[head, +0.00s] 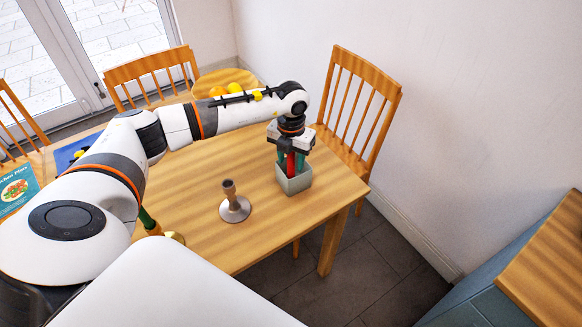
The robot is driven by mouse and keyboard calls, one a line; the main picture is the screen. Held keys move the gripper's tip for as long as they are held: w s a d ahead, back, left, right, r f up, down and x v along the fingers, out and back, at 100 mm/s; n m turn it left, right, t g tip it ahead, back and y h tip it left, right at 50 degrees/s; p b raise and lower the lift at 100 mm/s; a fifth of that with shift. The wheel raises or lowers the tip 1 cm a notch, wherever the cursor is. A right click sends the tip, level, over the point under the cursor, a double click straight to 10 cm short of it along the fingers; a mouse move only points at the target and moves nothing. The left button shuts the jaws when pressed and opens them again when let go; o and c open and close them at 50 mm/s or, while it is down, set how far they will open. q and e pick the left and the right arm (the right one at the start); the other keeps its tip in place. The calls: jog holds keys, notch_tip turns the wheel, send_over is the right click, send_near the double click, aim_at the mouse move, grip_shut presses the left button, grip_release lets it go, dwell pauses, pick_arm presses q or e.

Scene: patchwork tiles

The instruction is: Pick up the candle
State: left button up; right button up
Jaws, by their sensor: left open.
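A red candle-like stick (291,165) stands upright in a small grey box (295,187) near the right end of the wooden table. My left gripper (290,153) points down over the box. Its fingers are open, and the red stick shows between them; whether they touch it I cannot tell. Greenish upright parts show on both sides of the red stick, partly hidden by the box rim. A grey-brown candle holder (234,207) stands empty on the table, left of the box. My right gripper is not in view.
The wooden table (205,222) is bare around the holder. A plate (243,78) with yellow and orange fruit lies behind my arm. A green item and brass base (176,238) show partly at the near edge. Chairs (365,100) stand around; a counter (550,265) is at right.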

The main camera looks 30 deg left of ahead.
pick_arm(q)
grip_shut()
dwell(0.3)
notch_tip(320, 180, up, 9)
jog(key=shift+f+b, duration=0.1)
jog(key=shift+b, duration=0.9)
jog(key=shift+r, duration=0.65)
